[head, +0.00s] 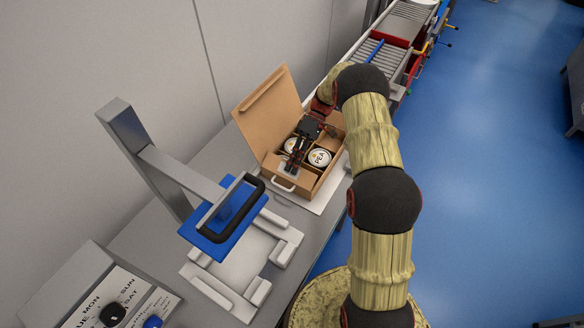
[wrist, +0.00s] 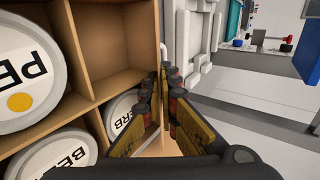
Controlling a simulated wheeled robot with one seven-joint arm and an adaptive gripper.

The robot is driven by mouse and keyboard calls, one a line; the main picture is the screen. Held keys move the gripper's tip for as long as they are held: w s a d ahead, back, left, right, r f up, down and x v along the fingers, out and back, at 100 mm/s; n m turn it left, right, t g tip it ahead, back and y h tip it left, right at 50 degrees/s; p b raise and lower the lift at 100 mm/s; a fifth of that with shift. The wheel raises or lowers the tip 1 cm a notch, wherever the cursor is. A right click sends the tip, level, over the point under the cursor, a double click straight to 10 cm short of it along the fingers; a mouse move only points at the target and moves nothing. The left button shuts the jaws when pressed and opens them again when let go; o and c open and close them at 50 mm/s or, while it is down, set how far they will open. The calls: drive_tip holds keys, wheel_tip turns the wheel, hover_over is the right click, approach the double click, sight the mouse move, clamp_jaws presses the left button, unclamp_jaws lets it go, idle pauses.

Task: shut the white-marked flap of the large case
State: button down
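The large case (head: 318,184) is a brown cardboard box with inner dividers, standing open on the bench. Its big flap (head: 268,112) stands raised on the left, leaning back; I see no white mark on the face that shows. A white handle (head: 284,187) is on the case's near wall. My gripper (head: 290,165) points down at the near-left part of the case, close to that wall. The arm and gripper hide part of the case's inside.
White-lidded round tubs (head: 319,157) sit in the case; several lids show in the wrist view (wrist: 28,75). A grey post stand with a blue plate (head: 213,240) is nearer, left. A roller conveyor (head: 400,35) lies beyond.

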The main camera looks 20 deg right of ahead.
drive_tip(key=shift+w+d+f+g+y+b, duration=0.1)
drive_tip(key=shift+f+g+y+b, duration=0.25)
drive_tip(key=shift+y, duration=0.15)
drive_tip(key=shift+w+d+f+g+y+b, duration=0.1)
drive_tip(key=shift+f+g+y+b, duration=0.2)
drive_tip(key=shift+y, duration=0.2)
drive_tip(key=c, duration=2.3)
unclamp_jaws()
drive_tip(key=shift+r, duration=0.1)
drive_tip(key=shift+c, duration=0.2)
drive_tip(key=shift+o, duration=1.1)
drive_tip(key=v, duration=0.8)
